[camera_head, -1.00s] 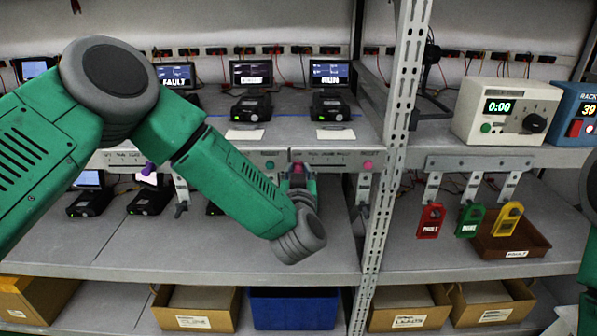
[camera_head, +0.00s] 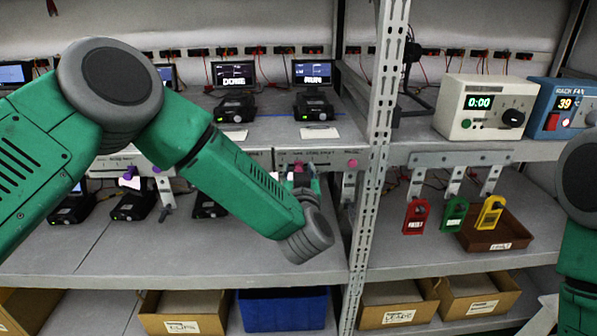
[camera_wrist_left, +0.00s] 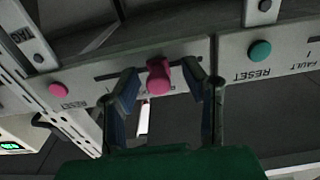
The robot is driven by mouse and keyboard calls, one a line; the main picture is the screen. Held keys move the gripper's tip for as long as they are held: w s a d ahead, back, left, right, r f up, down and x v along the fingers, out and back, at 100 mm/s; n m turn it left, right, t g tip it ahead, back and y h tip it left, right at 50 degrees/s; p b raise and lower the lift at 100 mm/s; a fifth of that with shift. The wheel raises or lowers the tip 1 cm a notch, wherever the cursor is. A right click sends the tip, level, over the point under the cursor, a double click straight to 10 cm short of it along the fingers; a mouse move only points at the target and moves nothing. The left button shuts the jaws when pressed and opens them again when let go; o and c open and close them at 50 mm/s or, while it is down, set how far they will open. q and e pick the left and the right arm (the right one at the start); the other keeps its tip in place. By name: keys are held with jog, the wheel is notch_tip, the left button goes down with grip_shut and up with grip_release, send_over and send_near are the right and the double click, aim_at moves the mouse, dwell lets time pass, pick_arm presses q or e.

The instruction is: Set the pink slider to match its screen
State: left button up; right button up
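The pink slider (camera_head: 299,167) is a small knob on the grey shelf-front rail (camera_head: 330,157), below a small screen (camera_head: 313,72) that reads RUN. In the left wrist view, the pink slider (camera_wrist_left: 158,77) stands partway along its dark slot. My left gripper (camera_head: 300,182) reaches it from below and in front. In the wrist view, the fingers of the left gripper (camera_wrist_left: 161,72) are apart, one on each side of the knob, with narrow gaps showing. Contact is hard to judge. The rail's position labels are too small to read. My right gripper is out of view.
A pink button (camera_head: 352,163) sits right of the slider. In the wrist view, a teal button (camera_wrist_left: 260,50) is on the neighbouring rail. A perforated upright post (camera_head: 372,165) stands to the right. The lower shelf (camera_head: 130,245) has free room in front.

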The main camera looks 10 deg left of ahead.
pick_arm(q)
jog(key=shift+s, duration=0.25)
jog(key=v, duration=1.1)
jog(key=shift+s+d, duration=0.2)
jog(key=shift+d, duration=0.05)
jog(key=shift+f, duration=0.1)
